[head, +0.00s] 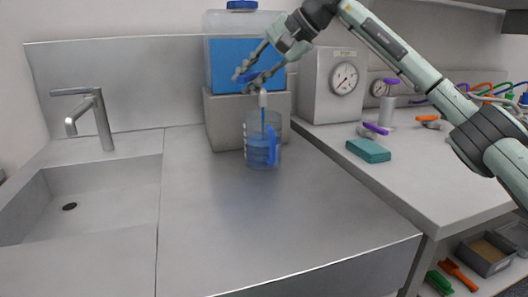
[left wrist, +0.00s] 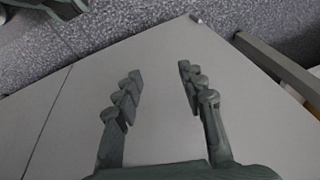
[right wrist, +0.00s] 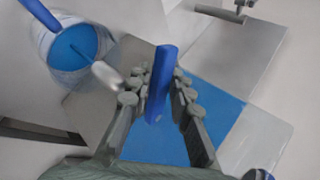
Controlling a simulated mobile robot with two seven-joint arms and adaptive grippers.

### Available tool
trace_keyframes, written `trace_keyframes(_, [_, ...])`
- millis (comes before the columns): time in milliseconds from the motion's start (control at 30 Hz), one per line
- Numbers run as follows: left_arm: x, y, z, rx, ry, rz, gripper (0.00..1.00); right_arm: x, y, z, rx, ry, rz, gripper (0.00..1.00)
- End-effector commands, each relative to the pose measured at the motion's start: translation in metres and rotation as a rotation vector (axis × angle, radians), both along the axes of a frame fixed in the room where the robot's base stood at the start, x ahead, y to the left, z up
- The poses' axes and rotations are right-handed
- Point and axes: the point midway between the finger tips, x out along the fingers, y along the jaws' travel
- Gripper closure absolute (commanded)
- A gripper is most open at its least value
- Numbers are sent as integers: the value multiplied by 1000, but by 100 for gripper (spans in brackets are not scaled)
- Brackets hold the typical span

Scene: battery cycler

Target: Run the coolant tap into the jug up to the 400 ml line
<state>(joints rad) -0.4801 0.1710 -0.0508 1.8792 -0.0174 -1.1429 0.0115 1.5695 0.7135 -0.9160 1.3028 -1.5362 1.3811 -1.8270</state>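The coolant tank (head: 235,62), clear with blue liquid, stands on a grey block. Its pale tap spout (head: 263,98) points down into a clear jug (head: 252,128) with a blue handle. A blue stream runs from the spout into the jug, which is roughly half full; its markings are too small to read. The right wrist view shows the jug from above (right wrist: 47,40). My right gripper (head: 245,79) is at the tap, its fingers apart on both sides of the blue tap lever (right wrist: 160,88); contact is unclear. My left gripper (left wrist: 160,80) is open and empty, outside the head view.
A sink (head: 95,205) with a faucet (head: 100,120) is at the left. The steel counter (head: 225,225) before the jug is clear. At right, a lower bench holds a dial gauge box (head: 330,88), a teal block (head: 368,151) and purple- and orange-handled parts. Bins and tools lie below.

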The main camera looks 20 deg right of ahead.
Motion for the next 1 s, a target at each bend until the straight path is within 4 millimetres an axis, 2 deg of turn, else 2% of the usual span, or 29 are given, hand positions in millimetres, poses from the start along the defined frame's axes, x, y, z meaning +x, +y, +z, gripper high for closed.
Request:
trace_keyframes(33, [0, 0, -7, 0, 0, 0, 60, 1, 3, -2, -1, -8, -44, 80])
trace_keyframes(200, [0, 0, -8, 0, 0, 0, 60, 3, 5, 2, 3, -3, -128, 80])
trace_keyframes(433, [0, 0, -8, 0, 0, 0, 60, 4, 5, 3, 4, -3, -130, 80])
trace_keyframes(600, [0, 0, -11, 0, 0, 0, 60, 6, 7, 3, 3, -4, -202, 80])
trace_keyframes(1000, [0, 0, -11, 0, 0, 0, 60, 6, 7, 3, 4, -3, -199, 80])
